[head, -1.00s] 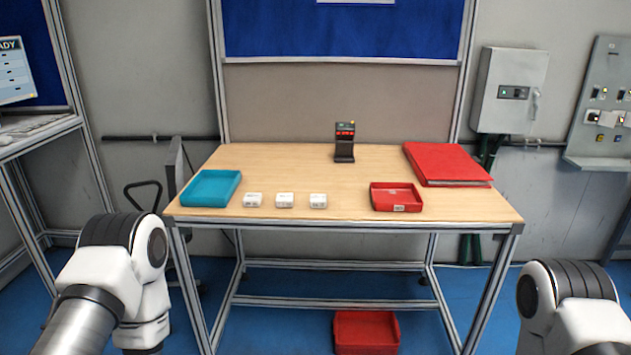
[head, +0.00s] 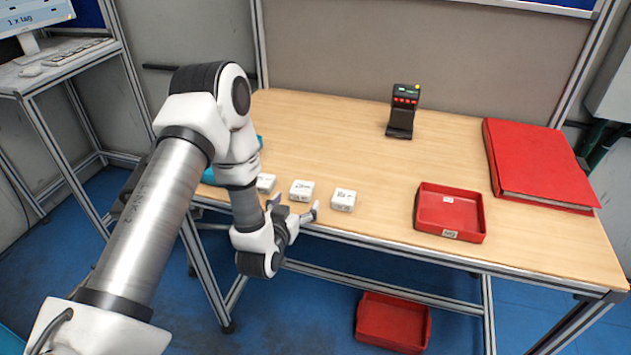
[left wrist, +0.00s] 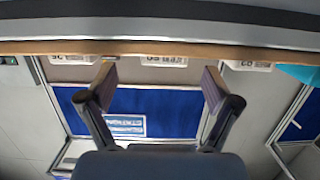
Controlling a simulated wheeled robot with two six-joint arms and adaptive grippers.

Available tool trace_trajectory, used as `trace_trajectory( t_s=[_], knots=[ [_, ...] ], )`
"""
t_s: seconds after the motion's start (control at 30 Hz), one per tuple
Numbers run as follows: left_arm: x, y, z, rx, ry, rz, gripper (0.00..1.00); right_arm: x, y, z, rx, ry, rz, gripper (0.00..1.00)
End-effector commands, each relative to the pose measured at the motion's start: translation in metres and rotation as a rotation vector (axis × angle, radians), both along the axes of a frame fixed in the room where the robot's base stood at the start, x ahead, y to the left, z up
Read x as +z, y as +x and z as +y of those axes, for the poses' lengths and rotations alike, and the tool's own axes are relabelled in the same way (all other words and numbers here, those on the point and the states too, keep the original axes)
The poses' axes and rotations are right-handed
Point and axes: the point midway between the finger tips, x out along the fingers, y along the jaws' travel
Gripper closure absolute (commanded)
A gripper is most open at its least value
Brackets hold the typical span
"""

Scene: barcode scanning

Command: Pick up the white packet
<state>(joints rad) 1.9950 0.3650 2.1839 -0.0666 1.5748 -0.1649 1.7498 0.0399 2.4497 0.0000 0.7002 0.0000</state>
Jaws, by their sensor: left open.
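Three small white packets with printed labels lie in a row near the table's front edge: the left packet (head: 265,184), the middle packet (head: 302,190) and the right packet (head: 343,200). My left gripper (head: 294,204) is open and empty at the front edge, just in front of the middle packet. The left wrist view appears upside down. There the middle packet (left wrist: 163,61) lies between the lines of the two open fingers (left wrist: 160,76), apart from them. The other packets (left wrist: 73,60) (left wrist: 248,66) show outside the fingers. My right gripper is out of view.
A black scanner (head: 403,110) stands at the back of the table (head: 330,140). A red tray (head: 450,211) and a red binder (head: 538,165) are to the right. A teal tray (head: 208,177) is mostly hidden behind my left arm. Another red bin (head: 393,322) is below.

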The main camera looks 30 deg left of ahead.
Motion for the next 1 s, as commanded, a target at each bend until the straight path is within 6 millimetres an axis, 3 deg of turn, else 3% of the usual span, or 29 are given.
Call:
trace_trajectory(
  t_s=[0.4, 0.67, 0.87, 1.0],
  knots=[
    [-0.008, 0.061, 0.019, -0.001, 0.001, 0.001, 0.11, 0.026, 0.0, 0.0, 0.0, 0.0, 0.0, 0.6],
    [-0.011, 0.066, 0.02, -0.001, -0.001, 0.003, 0.11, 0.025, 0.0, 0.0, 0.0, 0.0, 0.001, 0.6],
    [-0.011, 0.066, 0.02, -0.001, -0.001, 0.003, 0.81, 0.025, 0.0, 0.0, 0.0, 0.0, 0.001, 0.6],
    [-0.011, 0.066, 0.02, -0.001, -0.001, 0.003, 0.83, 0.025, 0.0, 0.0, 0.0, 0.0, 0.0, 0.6]
  ],
)
